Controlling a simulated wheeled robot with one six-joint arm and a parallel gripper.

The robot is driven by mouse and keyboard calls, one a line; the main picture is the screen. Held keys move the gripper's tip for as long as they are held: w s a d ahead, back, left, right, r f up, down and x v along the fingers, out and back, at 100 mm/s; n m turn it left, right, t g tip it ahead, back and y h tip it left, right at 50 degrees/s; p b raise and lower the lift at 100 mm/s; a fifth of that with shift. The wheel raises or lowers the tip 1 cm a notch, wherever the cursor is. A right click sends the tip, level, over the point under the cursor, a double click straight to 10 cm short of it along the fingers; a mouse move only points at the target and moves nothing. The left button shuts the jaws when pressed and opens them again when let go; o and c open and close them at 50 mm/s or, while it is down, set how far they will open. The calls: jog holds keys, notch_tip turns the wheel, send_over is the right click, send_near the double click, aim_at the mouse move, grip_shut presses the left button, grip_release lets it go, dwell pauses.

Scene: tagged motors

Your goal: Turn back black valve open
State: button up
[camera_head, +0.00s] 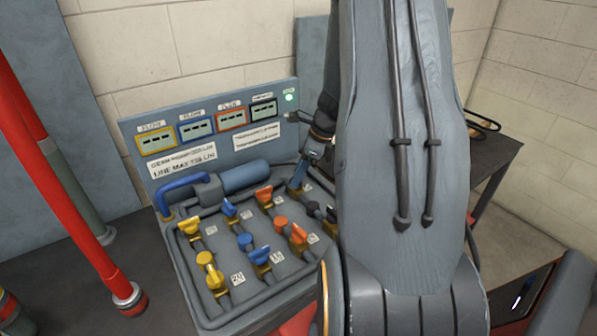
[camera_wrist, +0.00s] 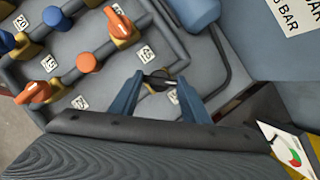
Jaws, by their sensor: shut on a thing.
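The back black valve (camera_wrist: 158,79) is in the wrist view, a small dark handle between the two blue fingers of my gripper (camera_wrist: 161,82). The fingers are shut on the handle, one on each side, and its handle runs roughly from one finger to the other. In the head view my gripper (camera_head: 297,182) reaches down to the back right of the valve panel (camera_head: 222,303), and the back black valve is hidden behind it. A black round knob (camera_head: 313,208) and a front black valve (camera_head: 331,214) show nearer, partly beside my arm.
Orange valves (camera_head: 264,195), blue valves (camera_head: 229,208) and yellow valves (camera_head: 190,225) stand in rows to the left, close together among grey pipes. A blue cylinder (camera_head: 245,175) lies behind them. Upright red pipes (camera_head: 60,170) are far left. A dark table (camera_head: 492,158) is right.

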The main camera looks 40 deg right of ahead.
jog(key=n, duration=0.2)
jog(key=n+g+y, duration=0.1)
jog(key=n, duration=0.1)
jog(key=shift+w+d+n+g+p, duration=0.1)
jog(key=shift+n+g+p, duration=0.2)
jog(key=shift+p, duration=0.1)
jog(key=shift+w+n+g, duration=0.15)
jog(key=shift+n+g, duration=0.55)
jog(key=shift+n, duration=1.3)
jog(key=o, duration=1)
jog(key=shift+o, duration=0.2)
jog(key=b+v, duration=0.2)
jog(key=v, duration=0.5)
jog(key=shift+d+r, duration=0.25)
jog(key=shift+r, duration=0.1)
